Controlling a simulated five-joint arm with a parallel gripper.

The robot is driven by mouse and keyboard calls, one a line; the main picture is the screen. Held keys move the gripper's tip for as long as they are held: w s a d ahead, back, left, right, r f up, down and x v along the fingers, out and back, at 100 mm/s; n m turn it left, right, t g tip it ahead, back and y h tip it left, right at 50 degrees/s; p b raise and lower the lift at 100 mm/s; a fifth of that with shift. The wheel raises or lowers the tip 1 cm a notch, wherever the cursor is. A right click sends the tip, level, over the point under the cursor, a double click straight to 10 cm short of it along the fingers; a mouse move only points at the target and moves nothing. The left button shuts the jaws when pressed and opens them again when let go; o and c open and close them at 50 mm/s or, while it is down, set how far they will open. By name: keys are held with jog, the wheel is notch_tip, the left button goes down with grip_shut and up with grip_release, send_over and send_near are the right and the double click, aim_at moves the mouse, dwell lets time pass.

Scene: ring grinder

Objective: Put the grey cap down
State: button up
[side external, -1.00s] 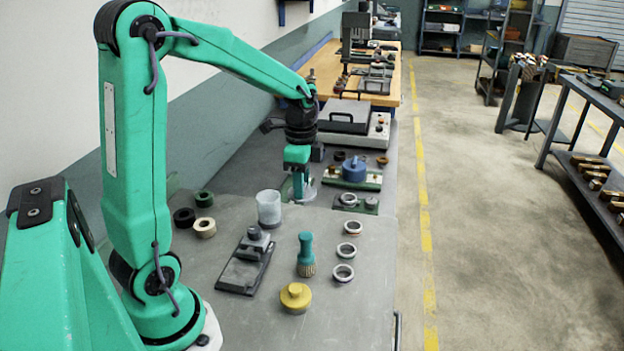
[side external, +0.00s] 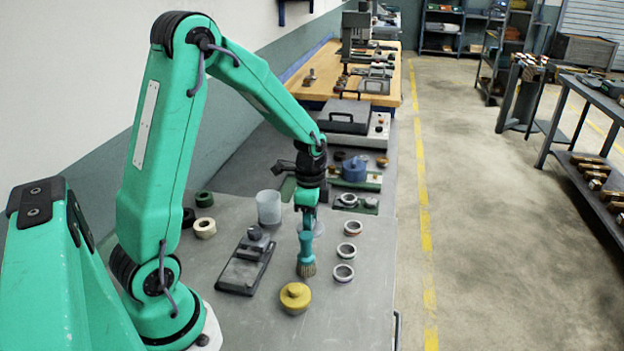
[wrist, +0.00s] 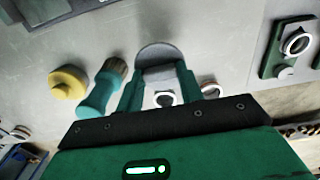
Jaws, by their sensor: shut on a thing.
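My gripper (side external: 309,226) points down over the grey bench, just behind the teal-handled brush (side external: 306,255). It is shut on the grey cap (wrist: 158,52), a rounded grey piece between the two green fingers in the wrist view. In the side view the cap is mostly hidden by the fingers and the brush. I cannot tell whether its underside touches the bench.
A frosted cup (side external: 269,207) stands left of my gripper. Several metal rings (side external: 349,250) lie to the right. A yellow knobbed piece (side external: 295,297) and a dark block tool (side external: 246,265) sit in front.

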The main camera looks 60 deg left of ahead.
jog(key=shift+f, duration=2.2)
jog(key=shift+f, duration=0.15)
jog(key=o, duration=0.9)
jog(key=shift+o, duration=0.2)
notch_tip(320, 180, up, 12)
jog(key=shift+r, duration=0.2)
